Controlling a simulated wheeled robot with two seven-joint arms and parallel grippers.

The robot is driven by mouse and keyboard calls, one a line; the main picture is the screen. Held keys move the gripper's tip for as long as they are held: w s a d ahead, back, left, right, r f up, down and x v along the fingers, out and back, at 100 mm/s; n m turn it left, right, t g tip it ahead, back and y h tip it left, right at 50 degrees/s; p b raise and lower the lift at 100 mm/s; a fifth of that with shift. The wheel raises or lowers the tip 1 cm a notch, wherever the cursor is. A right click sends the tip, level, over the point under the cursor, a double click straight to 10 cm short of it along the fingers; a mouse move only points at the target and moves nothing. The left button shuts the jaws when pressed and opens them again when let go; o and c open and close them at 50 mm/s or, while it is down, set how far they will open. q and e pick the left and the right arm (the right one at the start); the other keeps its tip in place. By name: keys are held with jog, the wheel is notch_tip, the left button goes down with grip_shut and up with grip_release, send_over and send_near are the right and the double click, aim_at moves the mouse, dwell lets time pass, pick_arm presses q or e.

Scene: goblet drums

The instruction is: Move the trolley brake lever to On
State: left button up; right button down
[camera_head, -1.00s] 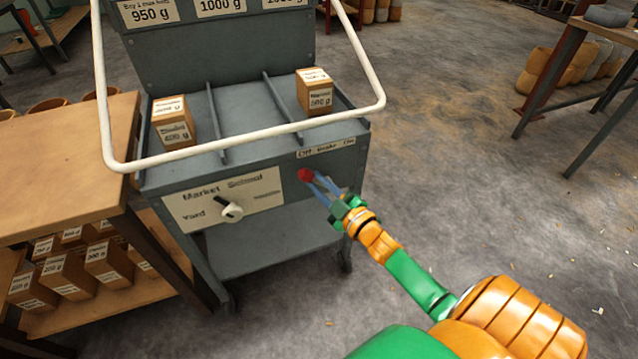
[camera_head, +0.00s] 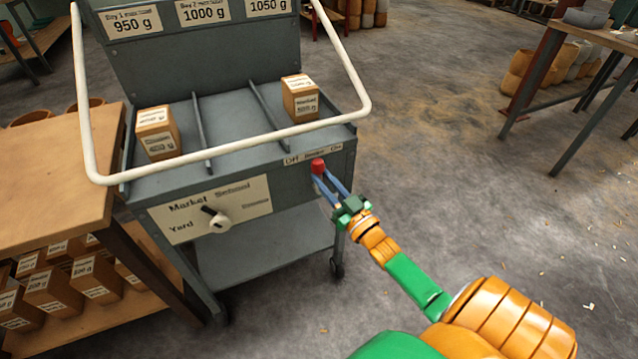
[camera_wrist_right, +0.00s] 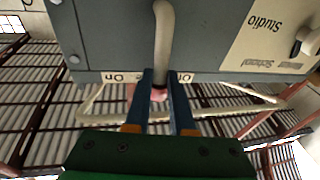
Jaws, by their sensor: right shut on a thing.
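The brake lever's red knob (camera_head: 318,166) is at the right of the grey trolley's front panel, just below the "Off Brake On" label (camera_head: 297,159). It stands near the middle of the label, between Off and On. My right gripper (camera_head: 328,176) is shut on the red knob, its blue fingers on either side. In the right wrist view, the red knob (camera_wrist_right: 155,93) shows between the blue fingers, and a pale rod (camera_wrist_right: 163,40), seemingly the lever's stem, runs up from it. My left gripper is not in view.
The trolley's pale handle rail (camera_head: 230,150) loops above the lever. A white dial (camera_head: 217,222) sits on the Market/School/Yard/Studio plate. Boxes stand on the trolley tray. A wooden bench (camera_head: 60,155) is at left.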

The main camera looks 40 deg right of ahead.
pick_arm(q)
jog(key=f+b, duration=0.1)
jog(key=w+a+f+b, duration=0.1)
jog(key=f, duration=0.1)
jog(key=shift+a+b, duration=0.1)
jog(key=shift+b, duration=0.3)
pick_arm(e)
jog(key=d+m+h, duration=0.1)
jog(key=m, duration=0.3)
jog(key=d+f+m+h, duration=0.1)
jog(key=d+m, duration=0.1)
jog(key=m, duration=0.2)
jog(key=s+d+f+m+h, duration=0.1)
jog(key=m+h, duration=0.1)
jog(key=m, duration=0.2)
jog(key=shift+s+d+f, duration=0.1)
jog(key=shift+d+f, duration=0.15)
jog(key=shift+d, duration=0.1)
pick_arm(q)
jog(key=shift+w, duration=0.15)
pick_arm(e)
jog(key=shift+m+t+h, duration=0.3)
jog(key=c, duration=0.8)
grip_release()
jog(key=shift+o, duration=0.2)
